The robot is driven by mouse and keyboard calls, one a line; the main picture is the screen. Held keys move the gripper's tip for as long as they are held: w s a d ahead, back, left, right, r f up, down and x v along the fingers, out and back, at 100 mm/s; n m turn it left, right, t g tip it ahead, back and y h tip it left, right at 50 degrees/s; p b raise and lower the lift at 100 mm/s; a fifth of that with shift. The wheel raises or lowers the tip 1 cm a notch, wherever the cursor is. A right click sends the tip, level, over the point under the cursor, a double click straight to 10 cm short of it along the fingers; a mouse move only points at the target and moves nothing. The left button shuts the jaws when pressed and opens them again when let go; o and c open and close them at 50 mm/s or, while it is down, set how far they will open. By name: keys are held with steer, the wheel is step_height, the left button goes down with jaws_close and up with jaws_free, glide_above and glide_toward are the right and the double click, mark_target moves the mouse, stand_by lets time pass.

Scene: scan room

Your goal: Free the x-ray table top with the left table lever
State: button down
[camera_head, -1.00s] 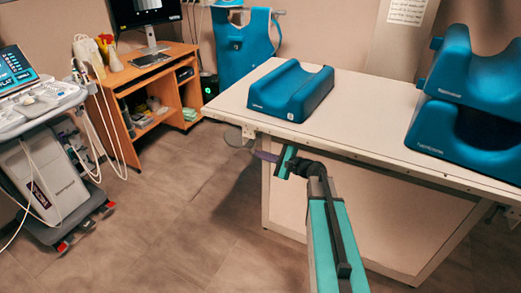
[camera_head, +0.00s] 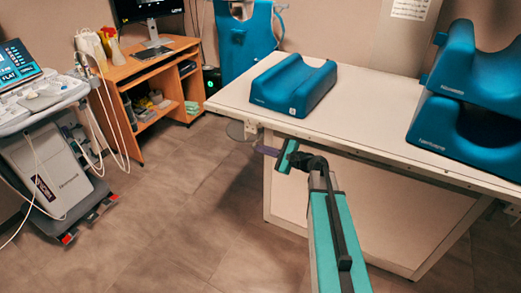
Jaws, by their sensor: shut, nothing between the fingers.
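The x-ray table top (camera_head: 375,115) is a long pale slab with a metal edge rail. A grey rounded plate (camera_head: 236,130), which looks like the left table lever, sticks out under its near left corner. My gripper (camera_head: 258,149) shows as a small purple end beyond a teal wrist, just below the rail and to the right of the plate. It is shut, with nothing seen in it. A small gap seems to lie between it and the plate, but I cannot tell their distance in depth. The fingertips are small and hard to make out.
A blue cradle-shaped cushion (camera_head: 293,85) lies on the left of the table top. Two larger blue cushions (camera_head: 465,120) are stacked at the right. An ultrasound cart (camera_head: 50,160) and a wooden desk (camera_head: 150,85) stand at left. The floor (camera_head: 170,225) between cart and table is clear.

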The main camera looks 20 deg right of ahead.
steer(key=shift+a, duration=0.1)
step_height(320, 180, down, 4)
steer(key=w+d+r+b, duration=0.1)
steer(key=w+d+b, duration=0.1)
steer(key=v, duration=0.9)
steer(key=shift+s+b, duration=0.3)
steer(key=shift+b, duration=0.05)
stand_by(0.3)
